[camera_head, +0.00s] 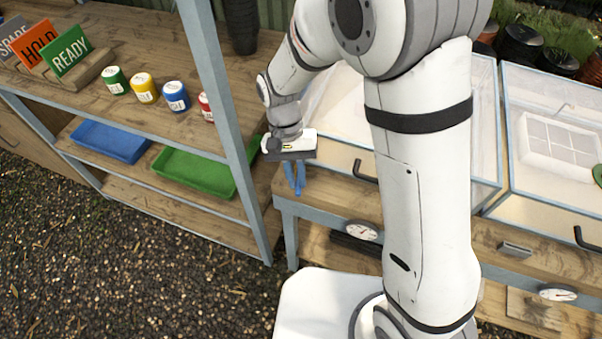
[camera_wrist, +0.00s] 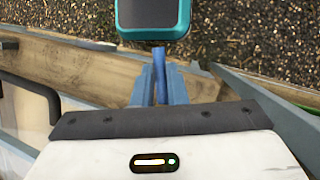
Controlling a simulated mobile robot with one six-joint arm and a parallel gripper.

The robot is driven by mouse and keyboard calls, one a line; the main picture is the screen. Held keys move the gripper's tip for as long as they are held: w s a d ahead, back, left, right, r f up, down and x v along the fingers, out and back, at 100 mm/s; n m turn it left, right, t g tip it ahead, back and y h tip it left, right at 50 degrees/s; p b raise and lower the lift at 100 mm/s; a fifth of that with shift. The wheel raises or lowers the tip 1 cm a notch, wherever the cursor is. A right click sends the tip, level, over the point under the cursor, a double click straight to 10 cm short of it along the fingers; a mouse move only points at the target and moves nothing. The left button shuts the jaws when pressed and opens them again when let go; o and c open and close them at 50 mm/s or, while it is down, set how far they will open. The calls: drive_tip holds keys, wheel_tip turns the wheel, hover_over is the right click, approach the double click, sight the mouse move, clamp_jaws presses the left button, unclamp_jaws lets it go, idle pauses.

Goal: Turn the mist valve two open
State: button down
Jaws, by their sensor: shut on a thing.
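My gripper (camera_wrist: 162,72) is shut on a narrow blue piece (camera_wrist: 159,58) that shows between its blue-grey fingers in the wrist view. The piece looks like a lever; most of it is hidden, and I see no number on it. In the head view my gripper (camera_head: 298,190) points down at the left front corner of the wooden bench (camera_head: 335,198), beside the shelf post. A dark panel with a teal rim (camera_wrist: 153,17) shows just beyond the fingertips in the wrist view; I cannot tell what it is. No valve label is readable.
Clear-sided cases (camera_head: 545,115) with black handles stand on the bench. Round gauges (camera_head: 362,231) sit on its front. The shelf (camera_head: 150,105) at left holds coloured tins (camera_head: 145,88), a blue tray (camera_head: 108,141), a green tray (camera_head: 190,172) and signs. Gravel lies in front.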

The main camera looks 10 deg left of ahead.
drive_tip(key=shift+w+a+m+g+y, duration=0.15)
drive_tip(key=shift+a+m+y, duration=0.2)
drive_tip(key=shift+m, duration=0.5)
drive_tip(key=shift+w+a+m+g+y, duration=0.15)
drive_tip(key=shift+a+m+y, duration=0.2)
drive_tip(key=shift+m, duration=0.5)
drive_tip(key=shift+s, duration=0.1)
drive_tip(key=c, duration=1.5)
unclamp_jaws()
drive_tip(key=shift+o, duration=0.2)
drive_tip(key=v, duration=0.7)
drive_tip(key=shift+r, duration=0.35)
